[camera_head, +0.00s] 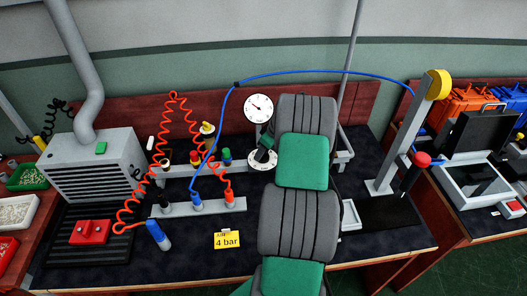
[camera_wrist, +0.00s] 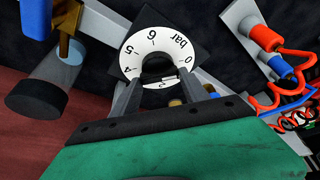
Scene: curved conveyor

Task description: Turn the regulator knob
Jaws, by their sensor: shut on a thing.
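The regulator knob (camera_wrist: 158,66) is dark and sits at the centre of a white scale ring (camera_wrist: 131,62) marked "bar" with numbers. In the wrist view my gripper (camera_wrist: 162,86) has one finger on each side of the knob and is shut on it. The fingers hide part of the knob and ring. In the head view the white ring (camera_head: 262,166) shows below my gripper (camera_head: 265,148), and my arm covers its right side. A round white pressure gauge (camera_head: 258,109) with a dark needle stands just above. A yellow card (camera_head: 227,240) reads "4 bar".
Coiled red hoses (camera_head: 174,96) and a blue hose (camera_head: 300,72) rise around the manifold rail (camera_head: 176,209) left of my arm. A grey machine (camera_head: 93,165) stands at left. A post with a yellow wheel (camera_head: 438,84) stands at right.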

